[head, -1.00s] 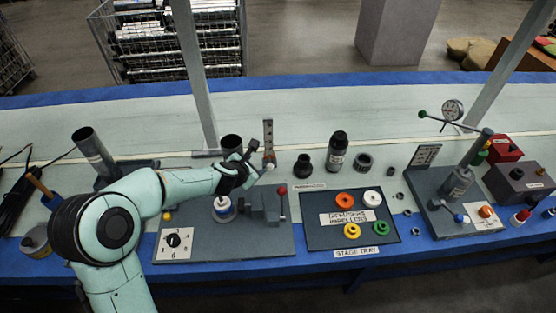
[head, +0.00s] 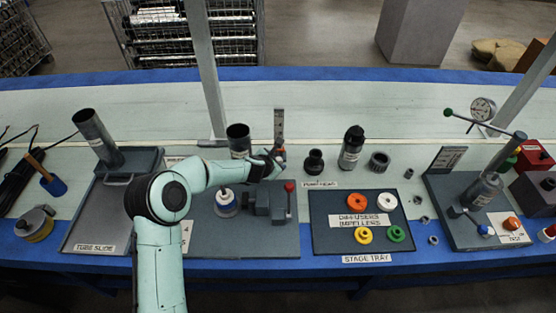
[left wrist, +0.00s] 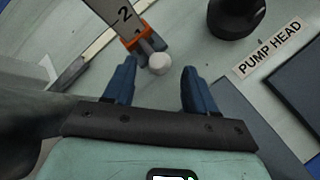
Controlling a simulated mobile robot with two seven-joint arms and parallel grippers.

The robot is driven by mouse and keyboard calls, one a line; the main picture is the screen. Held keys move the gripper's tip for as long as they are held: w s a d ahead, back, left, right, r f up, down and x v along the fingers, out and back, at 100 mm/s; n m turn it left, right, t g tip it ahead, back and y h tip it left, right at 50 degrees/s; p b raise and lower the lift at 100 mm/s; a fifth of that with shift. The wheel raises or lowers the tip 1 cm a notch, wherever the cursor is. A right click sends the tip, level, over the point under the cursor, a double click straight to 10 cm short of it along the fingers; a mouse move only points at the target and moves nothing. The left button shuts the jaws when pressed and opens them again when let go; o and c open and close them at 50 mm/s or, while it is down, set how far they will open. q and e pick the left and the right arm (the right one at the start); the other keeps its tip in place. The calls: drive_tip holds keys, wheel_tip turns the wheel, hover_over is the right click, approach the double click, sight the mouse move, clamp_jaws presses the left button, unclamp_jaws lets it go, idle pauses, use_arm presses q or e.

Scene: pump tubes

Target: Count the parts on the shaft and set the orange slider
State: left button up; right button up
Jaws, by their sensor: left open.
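A white ball knob (left wrist: 159,64) sticks out from the slider towards me. My left gripper (head: 277,160) is at the foot of the scale. In the left wrist view its blue fingers are open, with the knob centred between them near the tips, not gripped. A shaft stands on the grey fixture with a white and blue part (head: 225,203) on it; I cannot tell how many parts are stacked. My right gripper is not in view.
The stage tray (head: 330,245) holds orange, white, yellow and green rings. A black pump head (head: 314,162), a dark bottle (head: 351,147) and a ring (head: 379,161) stand behind it. A red-knobbed lever (head: 290,188) stands close in front of the gripper. A dark cup (head: 238,140) stands left of the scale.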

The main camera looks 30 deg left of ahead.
sight(279, 160)
use_arm(q)
drive_tip(key=shift+x, duration=1.55)
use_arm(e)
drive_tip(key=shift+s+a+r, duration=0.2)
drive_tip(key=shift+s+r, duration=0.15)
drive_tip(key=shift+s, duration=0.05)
use_arm(q)
clamp_jaws()
wheel_tip(279, 160, up, 4)
drive_tip(key=p, duration=0.3)
drive_tip(key=shift+d+p, duration=0.1)
drive_tip(key=shift+p, duration=0.3)
drive_tip(key=shift+r, duration=0.1)
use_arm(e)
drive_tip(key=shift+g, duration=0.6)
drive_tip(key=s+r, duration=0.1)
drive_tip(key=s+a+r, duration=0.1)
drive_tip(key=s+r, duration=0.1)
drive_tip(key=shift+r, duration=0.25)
